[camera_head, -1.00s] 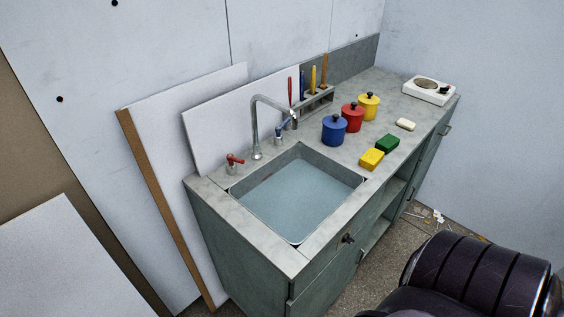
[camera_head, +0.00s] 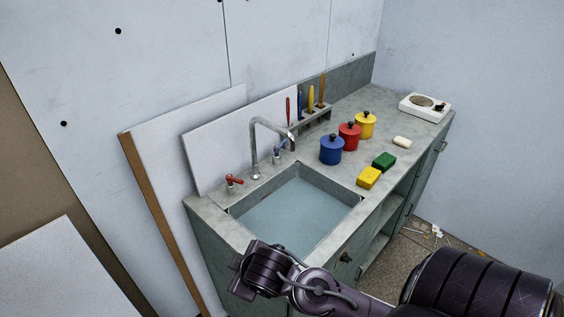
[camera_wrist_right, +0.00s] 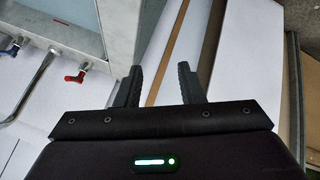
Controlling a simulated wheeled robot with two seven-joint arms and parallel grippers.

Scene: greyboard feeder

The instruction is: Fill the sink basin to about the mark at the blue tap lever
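The sink basin (camera_head: 233,211) is set in the grey counter and holds pale blue water (camera_head: 295,218); its walls show above the water. The blue tap lever (camera_head: 281,146) stands behind the basin, right of the curved spout (camera_head: 254,150). The red tap lever (camera_head: 234,180) is left of the spout. I see no clear stream. My right gripper (camera_wrist_right: 158,86) is open and empty, its two fingers apart. In the head view my right arm reaches across the front of the sink. The right wrist view shows the red lever (camera_wrist_right: 74,77) and blue lever (camera_wrist_right: 13,47). My left gripper is out of view.
Blue (camera_head: 331,150), red (camera_head: 349,136) and yellow (camera_head: 366,125) pots stand right of the sink, with yellow (camera_head: 369,178) and green (camera_head: 384,160) sponges before them. A hotplate (camera_head: 425,106) is at the far end. White boards (camera_head: 190,135) lean at the left.

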